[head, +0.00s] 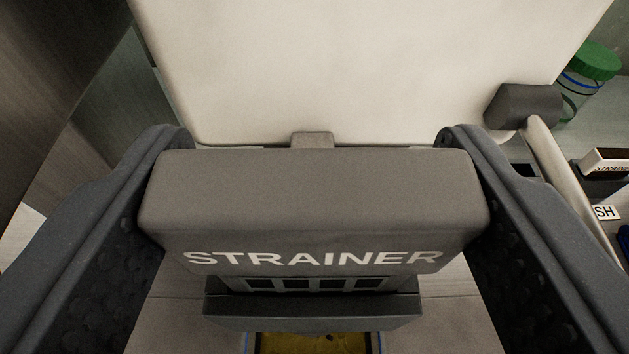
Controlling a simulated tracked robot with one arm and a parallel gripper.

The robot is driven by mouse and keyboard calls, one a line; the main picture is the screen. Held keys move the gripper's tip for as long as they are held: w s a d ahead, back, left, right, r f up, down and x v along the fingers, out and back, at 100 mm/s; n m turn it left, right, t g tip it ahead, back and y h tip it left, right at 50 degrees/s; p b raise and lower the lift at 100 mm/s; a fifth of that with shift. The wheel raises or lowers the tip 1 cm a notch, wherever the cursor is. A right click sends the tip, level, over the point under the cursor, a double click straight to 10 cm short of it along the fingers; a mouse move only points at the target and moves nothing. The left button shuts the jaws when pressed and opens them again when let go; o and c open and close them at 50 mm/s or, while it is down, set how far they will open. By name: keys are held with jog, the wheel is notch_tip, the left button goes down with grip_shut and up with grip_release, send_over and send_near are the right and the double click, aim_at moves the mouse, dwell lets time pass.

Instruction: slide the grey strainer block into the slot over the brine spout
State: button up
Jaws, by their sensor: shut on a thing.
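The grey strainer block (315,200), marked STRAINER in white, fills the middle of the head view. My gripper (316,205) is shut on it, one dark finger pressed to each end. A small tab stands up at the block's back edge, against a large cream panel (370,70). Below the block's front a darker grey part with a row of square openings (315,308) shows. I cannot tell whether it belongs to the block or to the slot. The slot and the brine spout cannot be made out; the block covers that area.
A container with yellowish contents (318,344) shows at the bottom edge. At right are a dark-ended pale bar (525,105), a green-lidded jar (590,70) and a small labelled block (608,160). A brownish metal surface (50,70) stands close at left.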

jog(key=shift+f+b, duration=0.55)
jog(key=shift+f, duration=0.5)
jog(key=o, duration=1.1)
jog(key=v, duration=1.3)
jog(key=shift+s+r, duration=0.15)
jog(key=shift+s, duration=0.25)
jog(key=w+a+r+m+h+b, duration=0.1)
jog(key=a+r+h+b, duration=0.1)
jog(key=r, duration=0.8)
jog(key=w+a+r+h+b, duration=0.1)
jog(key=a+r+h+b, duration=0.2)
jog(key=r, duration=0.6)
jog(key=s+a+r+y, duration=0.1)
jog(key=s+a+r, duration=0.2)
jog(key=a+r, duration=0.2)
jog(key=s+a+r+y+b, duration=0.1)
jog(key=s+a+r, duration=0.3)
jog(key=a, duration=0.4)
jog(key=s+a+r+y+b, duration=0.1)
jog(key=s+a+r+y, duration=0.1)
jog(key=s+a+r, duration=0.2)
jog(key=shift+a+r+t, duration=0.4)
jog(key=shift+a+r, duration=0.65)
jog(key=shift+a, duration=0.35)
